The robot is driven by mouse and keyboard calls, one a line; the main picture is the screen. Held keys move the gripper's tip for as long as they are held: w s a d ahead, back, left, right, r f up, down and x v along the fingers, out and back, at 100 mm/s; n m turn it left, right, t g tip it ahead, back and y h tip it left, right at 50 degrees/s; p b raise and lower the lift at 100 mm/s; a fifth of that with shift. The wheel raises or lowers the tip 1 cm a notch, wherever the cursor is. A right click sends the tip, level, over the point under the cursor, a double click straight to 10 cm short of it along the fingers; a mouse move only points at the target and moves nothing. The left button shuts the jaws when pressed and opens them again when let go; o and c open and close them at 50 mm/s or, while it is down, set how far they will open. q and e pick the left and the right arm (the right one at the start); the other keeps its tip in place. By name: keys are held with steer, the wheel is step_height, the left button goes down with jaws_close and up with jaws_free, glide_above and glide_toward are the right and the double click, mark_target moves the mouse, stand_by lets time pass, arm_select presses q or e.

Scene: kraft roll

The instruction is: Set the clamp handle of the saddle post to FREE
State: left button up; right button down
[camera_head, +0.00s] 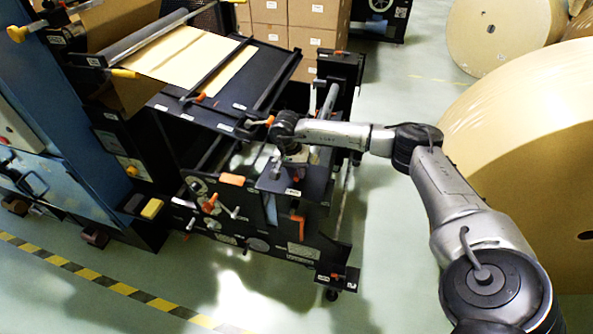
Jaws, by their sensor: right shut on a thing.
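My right arm reaches in from the right, and its gripper (290,155) points down over the dark saddle post (290,185) at the near right part of the black machine. The gripper is shut on what appears to be the clamp handle; wrist and fingers mostly hide the handle, so its FREE or locked setting cannot be read. My left gripper is not in view.
The black machine frame (262,245) carries orange handles and levers, with a tan paper web (185,55) on top. Large kraft rolls (535,150) stand at the right, cartons (310,15) at the back. A yellow-black floor stripe (90,275) runs at lower left. Green floor is clear in front.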

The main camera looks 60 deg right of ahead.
steer(key=c, duration=1.1)
jaws_free()
steer(key=shift+o, duration=0.3)
steer(key=shift+r, duration=0.1)
step_height(320, 180, up, 13)
steer(key=w+p, duration=0.1)
steer(key=w, duration=0.1)
steer(key=shift+w+a+r, duration=0.2)
steer(key=shift+w+a, duration=0.1)
steer(key=shift+a, duration=0.05)
